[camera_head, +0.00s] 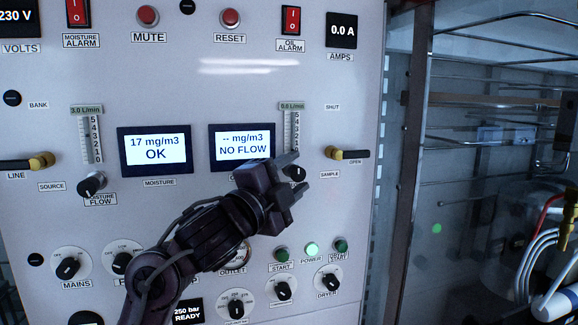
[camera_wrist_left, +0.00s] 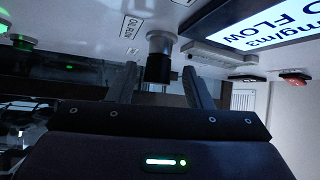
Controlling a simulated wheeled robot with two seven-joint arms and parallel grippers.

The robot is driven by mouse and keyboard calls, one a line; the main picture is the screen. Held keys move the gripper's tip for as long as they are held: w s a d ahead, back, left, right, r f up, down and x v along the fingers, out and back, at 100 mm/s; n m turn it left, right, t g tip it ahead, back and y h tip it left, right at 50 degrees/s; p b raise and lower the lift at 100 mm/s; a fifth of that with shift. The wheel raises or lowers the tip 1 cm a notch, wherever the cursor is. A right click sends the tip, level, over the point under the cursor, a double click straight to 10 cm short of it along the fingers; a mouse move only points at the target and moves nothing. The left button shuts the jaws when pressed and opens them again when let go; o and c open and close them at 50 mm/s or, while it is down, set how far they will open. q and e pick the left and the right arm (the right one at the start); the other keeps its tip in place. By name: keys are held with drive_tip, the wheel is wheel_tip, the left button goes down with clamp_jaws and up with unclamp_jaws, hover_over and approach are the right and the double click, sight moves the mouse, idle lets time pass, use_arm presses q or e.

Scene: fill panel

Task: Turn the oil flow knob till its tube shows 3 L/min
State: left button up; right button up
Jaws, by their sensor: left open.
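The oil flow knob (camera_head: 297,173) is a small black knob below the right-hand flow tube (camera_head: 288,132), partly hidden by my left gripper (camera_head: 290,176). The tube's small display (camera_head: 291,106) is hard to read, at about 0.0 or 0.6 L/min. My left gripper is open at the panel, with its fingers around the knob. In the left wrist view the knob (camera_wrist_left: 159,58) stands between the two open fingers (camera_wrist_left: 160,82), with a gap on each side, beside its "OIL FLOW" label (camera_wrist_left: 131,27). My right gripper is not in view.
The moisture flow knob (camera_head: 91,184) and its tube (camera_head: 91,138), reading 3.0 L/min, are at the left. The oil display (camera_head: 242,147) says "NO FLOW". A brass sample valve with a black handle (camera_head: 352,154) sits close right of my gripper. Start buttons and dials (camera_head: 329,282) lie below.

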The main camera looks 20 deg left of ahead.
use_arm(q)
drive_tip(key=shift+w+d+r, duration=0.1)
drive_tip(key=shift+w, duration=0.65)
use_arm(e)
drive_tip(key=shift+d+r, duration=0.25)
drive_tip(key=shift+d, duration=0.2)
